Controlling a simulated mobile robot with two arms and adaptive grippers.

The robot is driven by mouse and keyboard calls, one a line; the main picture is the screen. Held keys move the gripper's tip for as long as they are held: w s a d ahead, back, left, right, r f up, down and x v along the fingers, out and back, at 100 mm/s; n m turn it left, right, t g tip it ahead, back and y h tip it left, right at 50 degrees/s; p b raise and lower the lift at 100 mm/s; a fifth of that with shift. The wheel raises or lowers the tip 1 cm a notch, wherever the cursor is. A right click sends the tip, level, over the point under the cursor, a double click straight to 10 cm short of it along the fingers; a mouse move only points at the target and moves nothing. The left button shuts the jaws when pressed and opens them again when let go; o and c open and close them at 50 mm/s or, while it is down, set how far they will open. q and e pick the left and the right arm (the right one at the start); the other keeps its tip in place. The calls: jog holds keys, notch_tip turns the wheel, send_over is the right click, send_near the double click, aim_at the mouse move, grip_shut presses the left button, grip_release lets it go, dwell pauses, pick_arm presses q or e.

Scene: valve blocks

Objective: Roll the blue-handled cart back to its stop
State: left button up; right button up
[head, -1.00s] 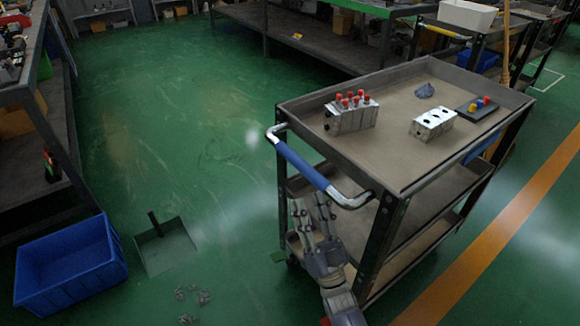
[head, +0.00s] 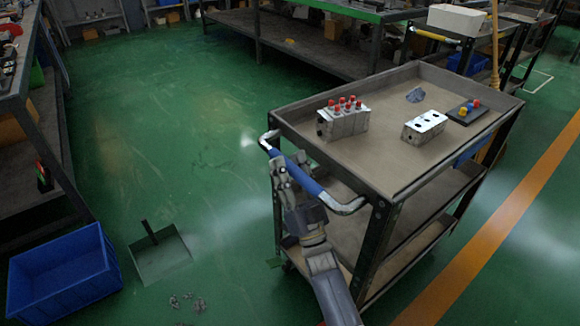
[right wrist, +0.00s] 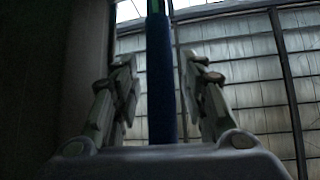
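The cart (head: 345,170) is a grey three-shelf trolley at the right of the head view. Its bar handle (head: 305,180) has a blue sleeve and faces left. My right gripper (head: 284,168) is at the sleeve, reaching up from below. In the right wrist view the blue sleeve (right wrist: 161,80) stands between the two spread fingers (right wrist: 160,85), with gaps on both sides. The fingers look open around the handle, not closed on it. My left gripper is not in view. I cannot make out a stop for sure; a small green piece (head: 274,263) lies by the cart's near left leg.
A dustpan (head: 160,255) and blue crate (head: 62,275) stand left.

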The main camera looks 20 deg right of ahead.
grip_shut()
jog(key=shift+d, duration=0.15)
